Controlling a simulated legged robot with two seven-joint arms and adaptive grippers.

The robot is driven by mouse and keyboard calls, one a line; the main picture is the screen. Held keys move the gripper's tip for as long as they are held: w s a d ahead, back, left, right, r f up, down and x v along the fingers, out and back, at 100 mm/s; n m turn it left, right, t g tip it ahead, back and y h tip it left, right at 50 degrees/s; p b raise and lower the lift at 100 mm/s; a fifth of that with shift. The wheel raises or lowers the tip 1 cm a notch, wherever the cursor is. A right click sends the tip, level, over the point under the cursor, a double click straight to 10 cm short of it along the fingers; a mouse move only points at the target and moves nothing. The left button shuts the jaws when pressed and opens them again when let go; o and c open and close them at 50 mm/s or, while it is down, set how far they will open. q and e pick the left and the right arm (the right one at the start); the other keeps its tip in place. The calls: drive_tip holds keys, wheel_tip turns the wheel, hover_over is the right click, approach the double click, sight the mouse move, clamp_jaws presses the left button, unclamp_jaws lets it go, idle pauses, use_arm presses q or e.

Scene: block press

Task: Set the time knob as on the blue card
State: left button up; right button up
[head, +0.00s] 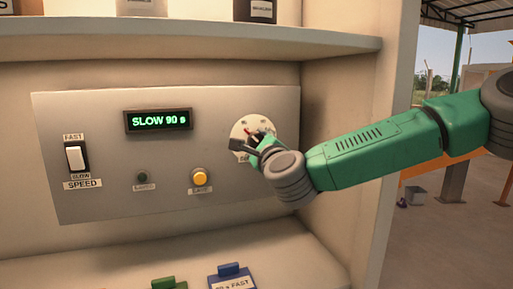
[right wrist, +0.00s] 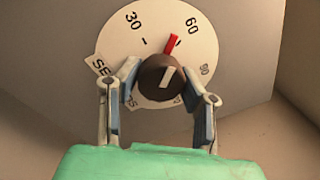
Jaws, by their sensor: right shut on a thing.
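The time knob (right wrist: 160,80) is brown with a red pointer and sits on a round white dial (head: 243,128) on the grey panel. In the right wrist view the red pointer is between the 30 and 60 marks, nearer 60. My right gripper (right wrist: 160,95) is shut on the knob, one finger on each side; in the head view the gripper (head: 259,150) covers part of the dial. The display (head: 158,120) reads "SLOW 90 s". The blue card (head: 232,279) stands at the bottom; its text ends in "s FAST", the number is hard to read. My left gripper is not in view.
A green card (head: 166,284) is left of the blue one. A shelf (head: 180,42) overhangs; a side wall (head: 350,120) stands right.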

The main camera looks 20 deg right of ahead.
drive_tip(key=shift+a+f+n, duration=0.15)
drive_tip(key=shift+f+n, duration=0.15)
drive_tip(key=shift+n, duration=0.2)
drive_tip(key=o, duration=1.2)
drive_tip(key=shift+s, duration=0.1)
drive_tip(key=shift+c, duration=0.2)
drive_tip(key=shift+s+r, duration=0.1)
drive_tip(key=shift+r, duration=0.15)
drive_tip(key=s+f, duration=0.1)
drive_tip(key=s, duration=1.1)
drive_tip(key=shift+f, duration=0.1)
